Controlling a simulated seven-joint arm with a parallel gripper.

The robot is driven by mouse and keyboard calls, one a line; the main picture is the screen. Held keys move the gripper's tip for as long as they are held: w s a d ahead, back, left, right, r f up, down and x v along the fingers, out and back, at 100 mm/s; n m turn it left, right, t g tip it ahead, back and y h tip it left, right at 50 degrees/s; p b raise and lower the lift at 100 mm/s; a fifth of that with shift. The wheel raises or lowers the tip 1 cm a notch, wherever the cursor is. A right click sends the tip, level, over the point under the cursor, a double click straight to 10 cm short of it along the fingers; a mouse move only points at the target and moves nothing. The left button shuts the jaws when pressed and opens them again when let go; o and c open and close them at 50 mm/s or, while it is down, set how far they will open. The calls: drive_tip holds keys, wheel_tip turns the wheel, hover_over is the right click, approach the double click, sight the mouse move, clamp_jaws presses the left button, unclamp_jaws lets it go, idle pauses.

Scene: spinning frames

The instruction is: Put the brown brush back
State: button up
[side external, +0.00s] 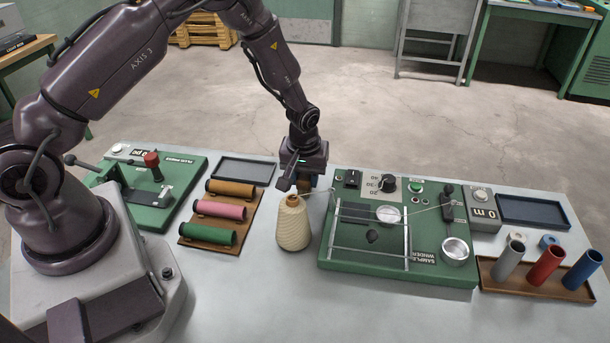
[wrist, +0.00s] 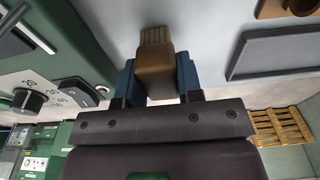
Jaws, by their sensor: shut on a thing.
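The brown brush (wrist: 155,72) is between the two blue fingers of my gripper (wrist: 157,78) in the wrist view, with its tan bristles pointing toward the top of the picture. My gripper is shut on it. In the side view my gripper (side external: 305,184) is over the back of the table, behind the cream yarn cone and left of the green sample winder. Only a little of the brush (side external: 304,187) shows there, mostly hidden by the gripper. An empty dark grey tray (side external: 243,170) lies to the left of the gripper; it also shows in the wrist view (wrist: 280,52).
The yarn cone (side external: 293,224) stands close in front of the gripper. The sample winder (side external: 335,255) has rods and a thread guide. A rack (side external: 212,230) of coloured rolls is at left. Coloured tubes and another empty tray (side external: 533,212) are at right. The front table is clear.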

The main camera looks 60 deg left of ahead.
drive_tip(key=shift+f, duration=0.2)
drive_tip(key=o, duration=0.9)
drive_tip(key=shift+r, duration=0.15)
